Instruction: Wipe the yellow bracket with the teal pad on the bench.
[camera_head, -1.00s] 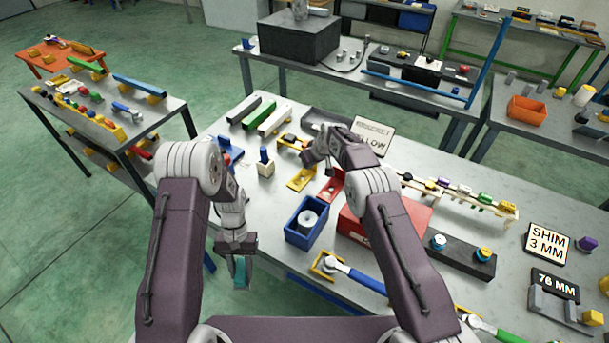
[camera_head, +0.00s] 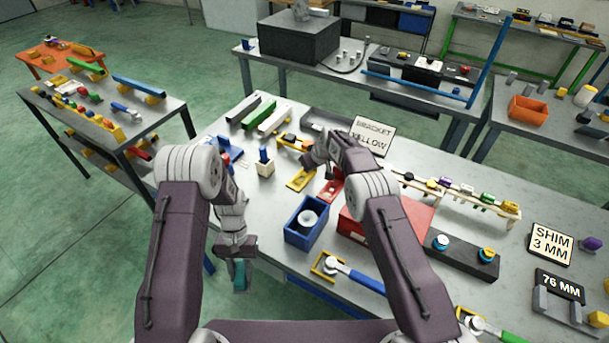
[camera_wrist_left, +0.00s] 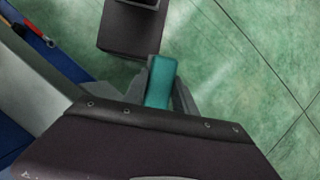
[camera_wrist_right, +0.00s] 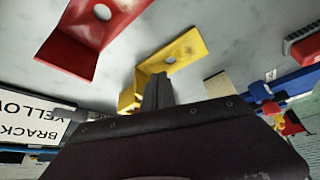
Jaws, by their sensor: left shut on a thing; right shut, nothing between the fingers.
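The yellow bracket (camera_head: 299,179) lies on the bench (camera_head: 222,128), left of a red bracket (camera_head: 331,190). In the right wrist view the yellow bracket (camera_wrist_right: 172,60) shows a hole in its flat leg, with its other leg partly behind my right gripper (camera_wrist_right: 158,78). That gripper is shut and empty at the bracket; I cannot tell whether it touches. In the head view my right arm partly hides it. My left gripper (camera_head: 240,272) is shut on the teal pad (camera_head: 240,277), off the bench's front edge above the floor. The pad (camera_wrist_left: 161,82) also shows in the left wrist view.
A blue bin (camera_head: 306,232) and a red box (camera_head: 352,222) stand near the bench front. A sign reading "BRACKET YELLOW" (camera_head: 372,136) stands behind the brackets.

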